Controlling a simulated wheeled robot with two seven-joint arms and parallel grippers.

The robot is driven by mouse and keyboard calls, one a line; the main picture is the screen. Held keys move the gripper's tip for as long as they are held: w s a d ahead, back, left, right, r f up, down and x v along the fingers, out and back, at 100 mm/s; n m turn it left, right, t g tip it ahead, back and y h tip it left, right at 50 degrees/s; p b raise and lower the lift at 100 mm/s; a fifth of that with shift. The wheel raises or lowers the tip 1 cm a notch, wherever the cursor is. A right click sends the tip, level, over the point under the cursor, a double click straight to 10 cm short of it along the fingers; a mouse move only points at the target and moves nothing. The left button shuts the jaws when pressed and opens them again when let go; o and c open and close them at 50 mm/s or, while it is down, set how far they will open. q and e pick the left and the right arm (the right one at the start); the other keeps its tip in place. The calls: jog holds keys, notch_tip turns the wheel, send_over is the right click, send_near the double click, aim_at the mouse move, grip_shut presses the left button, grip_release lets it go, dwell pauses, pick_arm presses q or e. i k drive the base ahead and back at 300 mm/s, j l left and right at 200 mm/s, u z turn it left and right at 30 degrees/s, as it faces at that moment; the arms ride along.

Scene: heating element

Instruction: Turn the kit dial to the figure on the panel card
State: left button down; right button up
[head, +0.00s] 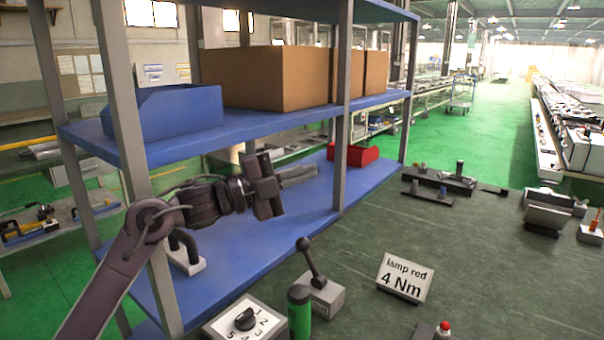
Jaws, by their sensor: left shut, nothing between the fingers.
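The kit dial is a black knob (246,319) on a white box (222,327) at the bottom edge, with figures 1 to 5 printed around its right side. The box is partly cut off, and I cannot tell for certain which figure the knob points to. The panel card (405,278) stands tilted on the dark bench and reads "lamp red 4 Nm". My left gripper (266,187) is shut and empty, in front of the blue shelf, above and well apart from the dial. My right gripper is not in view.
A green cylinder (299,313) stands just right of the dial, beside a grey box with a black lever (311,262). A red button (444,328) is at the bottom. Shelf posts (343,110) stand close to my left arm.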

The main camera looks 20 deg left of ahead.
aim_at(247, 321)
jog(key=k, duration=1.5)
